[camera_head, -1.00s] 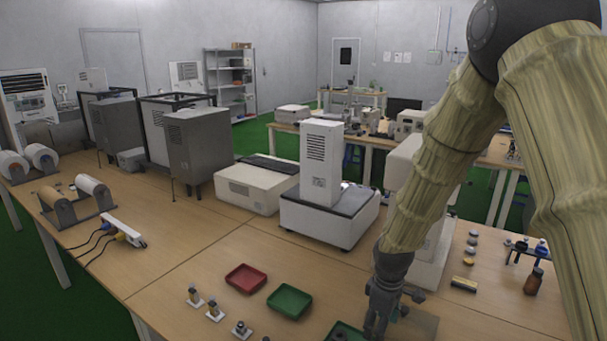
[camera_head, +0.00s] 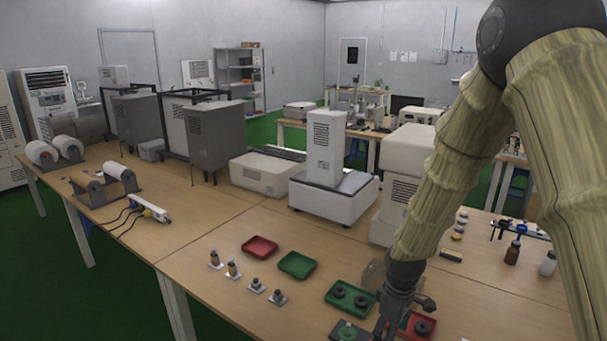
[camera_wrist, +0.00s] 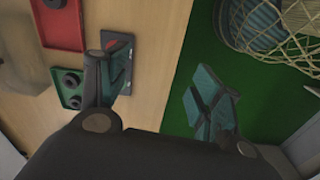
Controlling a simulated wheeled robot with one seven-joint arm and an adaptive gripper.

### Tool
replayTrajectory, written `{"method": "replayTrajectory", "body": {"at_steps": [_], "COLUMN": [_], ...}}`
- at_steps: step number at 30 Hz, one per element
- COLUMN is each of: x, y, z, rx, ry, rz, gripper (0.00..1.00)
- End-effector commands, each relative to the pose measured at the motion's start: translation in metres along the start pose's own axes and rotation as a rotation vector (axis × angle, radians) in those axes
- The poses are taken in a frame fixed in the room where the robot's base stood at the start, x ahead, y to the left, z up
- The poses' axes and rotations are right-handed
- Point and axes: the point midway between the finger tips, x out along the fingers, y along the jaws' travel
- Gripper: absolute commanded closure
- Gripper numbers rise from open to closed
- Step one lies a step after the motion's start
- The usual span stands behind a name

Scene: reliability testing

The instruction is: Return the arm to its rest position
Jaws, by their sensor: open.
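My arm (camera_head: 440,190), wrapped in a tan sleeve, reaches down from the upper right in the head view. My gripper (camera_head: 387,325) hangs at the front edge of the table, beside a red tray. In the wrist view my gripper (camera_wrist: 165,95) is open, its two fingers wide apart with nothing between them. The table edge and green floor show below it.
On the table (camera_head: 225,232) stand a green tray with dark rings (camera_head: 350,311), a red tray with rings (camera_head: 430,336), empty red (camera_head: 259,247) and green (camera_head: 297,265) trays and small fittings. A wire basket (camera_wrist: 265,35) is on the floor.

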Motion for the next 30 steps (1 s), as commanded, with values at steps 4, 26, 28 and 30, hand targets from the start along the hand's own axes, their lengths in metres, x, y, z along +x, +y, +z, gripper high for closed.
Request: {"method": "replayTrajectory", "body": {"at_steps": [4, 26, 28, 30], "x": [0.023, 0.197, 0.211, 0.223], "y": [-0.011, -0.137, -0.155, -0.173], "z": [0.006, 0.117, 0.135, 0.152], "rx": [0.037, 0.505, 0.567, 0.628], "ry": [0.002, 0.012, 0.01, 0.008], "rz": [-0.008, -0.039, -0.038, -0.036], "gripper": [0.35, 0.35, 0.35, 0.35]}}
